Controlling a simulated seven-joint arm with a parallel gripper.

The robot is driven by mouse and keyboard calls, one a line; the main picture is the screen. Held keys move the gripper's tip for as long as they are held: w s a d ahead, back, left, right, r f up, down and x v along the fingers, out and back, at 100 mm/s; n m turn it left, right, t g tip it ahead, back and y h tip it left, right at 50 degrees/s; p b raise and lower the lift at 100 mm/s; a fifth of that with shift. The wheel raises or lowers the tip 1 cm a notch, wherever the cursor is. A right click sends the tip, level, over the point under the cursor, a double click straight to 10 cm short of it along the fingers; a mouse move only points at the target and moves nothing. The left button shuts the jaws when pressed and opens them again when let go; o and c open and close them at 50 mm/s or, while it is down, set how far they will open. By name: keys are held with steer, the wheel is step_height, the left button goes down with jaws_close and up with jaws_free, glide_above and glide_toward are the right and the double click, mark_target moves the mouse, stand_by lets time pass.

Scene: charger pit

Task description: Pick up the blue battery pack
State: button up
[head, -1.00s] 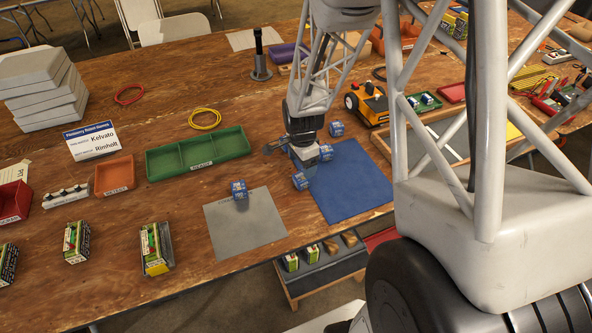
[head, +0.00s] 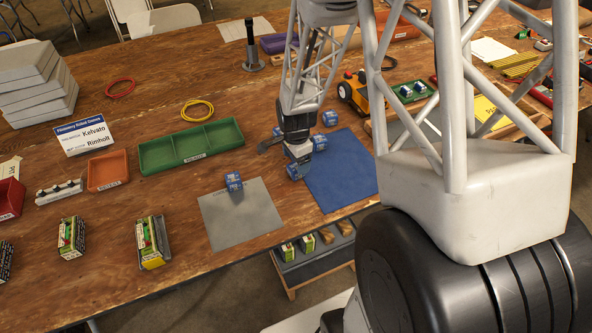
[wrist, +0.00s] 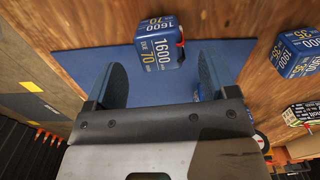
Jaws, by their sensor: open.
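Several blue battery packs with white print are on the table. In the wrist view one pack (wrist: 160,46) lies on the edge of the blue mat (wrist: 92,56), beyond and between my fingertips, not touching either. My gripper (wrist: 163,72) is open and empty. A second pack (wrist: 298,52) is at right. In the head view my gripper (head: 283,158) is low over the blue mat's left edge, close to a pack (head: 297,171) partly hidden by it. Other packs sit just right of it (head: 319,142), behind it (head: 330,118) and on the grey mat (head: 233,181).
A green divided tray (head: 190,148) stands left of my gripper. The grey mat (head: 241,215) is mostly bare.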

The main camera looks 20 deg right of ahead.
mark_target(296, 165)
steer(key=shift+f, duration=0.1)
steer(key=shift+f, duration=2.5)
steer(key=shift+c, duration=0.2)
steer(key=c, duration=1.1)
steer(key=shift+r, duration=0.2)
steer(key=shift+r, duration=0.9)
steer(key=shift+s+a+r, duration=0.1)
steer(key=shift+s+r, duration=0.3)
steer(key=shift+r, duration=0.35)
steer(key=s+a, duration=0.1)
steer(key=s, duration=0.4)
steer(key=s+r, duration=0.1)
steer(key=s, duration=0.4)
steer(key=s+a, duration=0.1)
steer(key=s, duration=0.4)
steer(key=shift+a+r, duration=0.15)
steer(key=shift+a, duration=0.15)
